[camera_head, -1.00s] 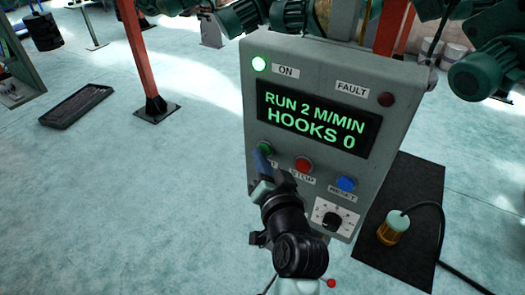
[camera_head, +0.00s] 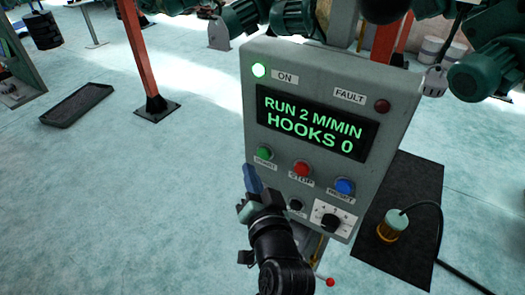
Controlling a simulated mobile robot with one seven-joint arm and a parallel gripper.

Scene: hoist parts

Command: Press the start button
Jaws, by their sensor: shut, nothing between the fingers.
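The green start button (camera_head: 264,153) is at the left of the button row on the grey control panel (camera_head: 400,140), with a label under it. The panel's display (camera_head: 318,122) reads "RUN 2 M/MIN HOOKS 0". The ON lamp (camera_head: 259,70) is lit green and the FAULT lamp (camera_head: 382,106) is dark red. My gripper (camera_head: 252,178) is shut and empty, with its blue fingertips just below and left of the start button, apart from it in the picture.
A red stop button (camera_head: 302,169), a blue reset button (camera_head: 344,187) and a rotary dial (camera_head: 330,222) share the panel. A dark mat (camera_head: 425,175) with a cabled amber-and-pale-green device (camera_head: 394,224) lies to the right. An orange post (camera_head: 143,55) stands at left; floor in front of it is clear.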

